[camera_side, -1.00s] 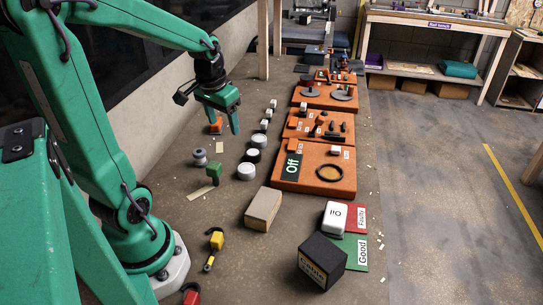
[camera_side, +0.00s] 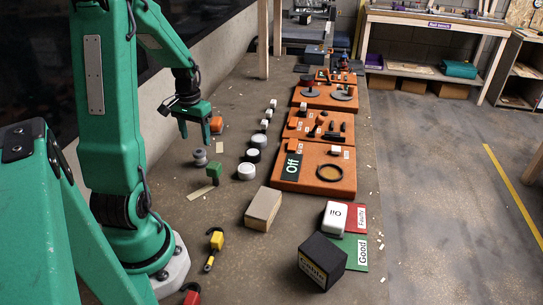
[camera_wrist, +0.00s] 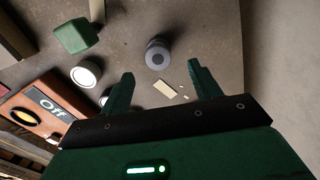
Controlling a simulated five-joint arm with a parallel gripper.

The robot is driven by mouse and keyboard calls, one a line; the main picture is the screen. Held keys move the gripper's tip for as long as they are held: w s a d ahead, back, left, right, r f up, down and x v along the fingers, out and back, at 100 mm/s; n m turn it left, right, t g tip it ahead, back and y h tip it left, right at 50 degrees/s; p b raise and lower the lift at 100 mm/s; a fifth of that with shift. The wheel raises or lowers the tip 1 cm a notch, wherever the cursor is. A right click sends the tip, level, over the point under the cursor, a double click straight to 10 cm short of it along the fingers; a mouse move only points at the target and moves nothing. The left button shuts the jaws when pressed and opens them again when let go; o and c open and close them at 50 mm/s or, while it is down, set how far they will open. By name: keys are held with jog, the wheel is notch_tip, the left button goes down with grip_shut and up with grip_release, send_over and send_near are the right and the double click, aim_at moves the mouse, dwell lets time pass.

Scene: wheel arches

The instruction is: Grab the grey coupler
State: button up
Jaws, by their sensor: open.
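The grey coupler (camera_side: 200,157), a short ridged cylinder, stands upright on the brown work surface. My green gripper (camera_side: 195,136) is open and empty, above and just behind the coupler in the side view. In the wrist view the coupler (camera_wrist: 157,54) lies beyond the tips of my gripper (camera_wrist: 160,75), roughly in line with the gap between them. The fingers look apart from it.
A green block (camera_side: 213,173) stands just in front of the coupler, near a flat beige strip (camera_side: 200,192). White-topped round parts (camera_side: 246,172) stand to the right. An orange part (camera_side: 216,124) is close behind my gripper. Orange boards (camera_side: 315,185) lie further right.

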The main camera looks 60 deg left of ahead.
aim_at(199, 152)
jog(key=shift+f, duration=1.1)
jog(key=shift+f, duration=0.1)
jog(key=shift+w+d+f, duration=0.1)
jog(key=shift+d+f, duration=0.05)
jog(key=shift+f, duration=2.35)
jog(key=shift+c, duration=0.4)
jog(key=c, duration=1)
